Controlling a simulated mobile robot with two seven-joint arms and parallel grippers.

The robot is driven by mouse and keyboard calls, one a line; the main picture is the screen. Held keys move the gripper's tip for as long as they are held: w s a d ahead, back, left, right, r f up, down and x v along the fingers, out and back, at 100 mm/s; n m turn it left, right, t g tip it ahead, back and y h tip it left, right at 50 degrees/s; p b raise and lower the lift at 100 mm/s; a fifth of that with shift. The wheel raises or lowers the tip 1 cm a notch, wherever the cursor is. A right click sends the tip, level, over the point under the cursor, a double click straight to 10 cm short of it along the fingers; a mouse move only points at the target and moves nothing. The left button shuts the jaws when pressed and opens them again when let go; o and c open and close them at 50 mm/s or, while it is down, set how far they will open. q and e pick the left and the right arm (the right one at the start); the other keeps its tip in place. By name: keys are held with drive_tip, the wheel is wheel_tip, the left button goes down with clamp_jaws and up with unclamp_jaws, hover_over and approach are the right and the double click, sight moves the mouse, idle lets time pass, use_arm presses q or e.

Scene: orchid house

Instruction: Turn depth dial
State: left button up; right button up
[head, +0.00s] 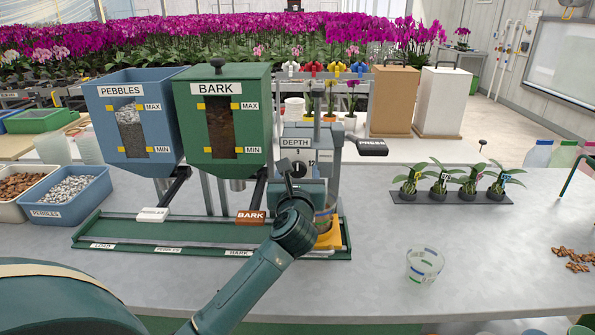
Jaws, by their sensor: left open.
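The depth dial (311,157) is on the grey press unit, under a white DEPTH label (295,142). Some numbers of its scale show, among them 12. The rest of the dial face and its knob are mostly hidden behind my left gripper. My left gripper (288,170) is in front of the dial, pointing away from me at the dial face, with its jaws open. The wrist covers most of it, so I cannot tell whether the fingers touch the knob. My right gripper is not in view.
Left of the press stand the blue PEBBLES hopper (152,139) and green BARK hopper (260,105) with levers. A black PRESS handle (372,147) juts out right. A clear cup (424,264) and potted seedlings in a dark rack (450,198) stand on the right. The front bench is mostly clear.

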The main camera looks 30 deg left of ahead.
use_arm(q)
drive_tip(key=shift+w+a, duration=0.15)
drive_tip(key=shift+w, duration=0.05)
drive_tip(key=c, duration=1)
